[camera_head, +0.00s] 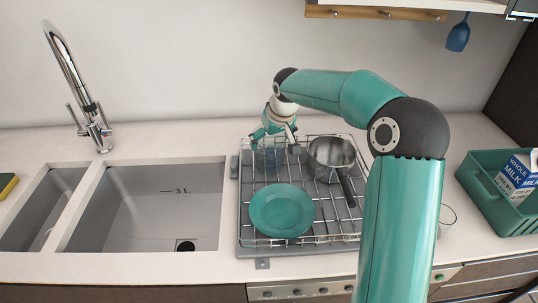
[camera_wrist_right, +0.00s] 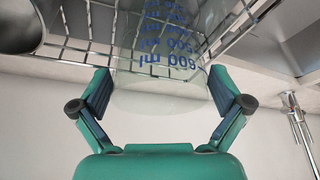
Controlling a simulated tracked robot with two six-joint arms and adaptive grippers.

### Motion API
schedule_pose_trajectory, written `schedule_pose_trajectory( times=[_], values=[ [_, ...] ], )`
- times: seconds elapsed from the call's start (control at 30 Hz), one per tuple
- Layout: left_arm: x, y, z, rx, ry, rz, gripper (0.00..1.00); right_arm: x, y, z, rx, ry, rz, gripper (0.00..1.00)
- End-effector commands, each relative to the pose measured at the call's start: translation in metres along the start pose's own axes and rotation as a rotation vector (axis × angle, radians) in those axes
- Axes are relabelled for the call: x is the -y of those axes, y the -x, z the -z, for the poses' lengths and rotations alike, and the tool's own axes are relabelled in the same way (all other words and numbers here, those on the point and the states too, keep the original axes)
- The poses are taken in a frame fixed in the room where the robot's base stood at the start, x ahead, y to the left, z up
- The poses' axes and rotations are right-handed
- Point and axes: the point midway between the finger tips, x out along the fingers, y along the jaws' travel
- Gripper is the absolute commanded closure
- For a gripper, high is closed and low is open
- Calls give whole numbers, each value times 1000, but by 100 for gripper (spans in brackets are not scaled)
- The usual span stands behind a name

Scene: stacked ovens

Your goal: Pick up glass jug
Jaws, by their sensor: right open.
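The clear glass jug (camera_wrist_right: 165,75) with blue volume markings fills the middle of the right wrist view. In the head view the jug (camera_head: 271,158) is faint at the back left of the dish rack, partly hidden by my gripper. My right gripper (camera_head: 274,137) is over the rack's back left. In the wrist view the gripper (camera_wrist_right: 163,92) is open, with one finger on each side of the jug; I cannot tell whether they touch it. My left gripper is not in view.
The wire dish rack (camera_head: 248,215) also holds a green plate (camera_head: 282,210) and a metal pot (camera_head: 332,156) close right of the jug. A sink (camera_head: 140,205) with a tall faucet (camera_head: 92,128) lies left. A green crate (camera_head: 480,190) with a milk carton (camera_head: 517,178) stands right.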

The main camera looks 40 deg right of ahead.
Motion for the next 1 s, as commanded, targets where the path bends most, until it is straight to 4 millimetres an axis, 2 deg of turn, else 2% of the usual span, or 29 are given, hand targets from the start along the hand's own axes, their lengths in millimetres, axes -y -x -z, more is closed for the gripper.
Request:
schedule_pose_trajectory(
  times=[0.2, 0.67, 0.7, 1.0],
  values=[
    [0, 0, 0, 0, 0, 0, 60, 0, -1, 0, 0, -1, 0, 0],
    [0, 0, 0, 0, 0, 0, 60, -1, -1, -1, 1, -2, 0, 77],
    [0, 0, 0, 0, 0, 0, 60, -1, 0, 0, -2, -2, 0, 79],
    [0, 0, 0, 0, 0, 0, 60, -1, 5, 2, -4, -2, -1, 79]
  ],
)
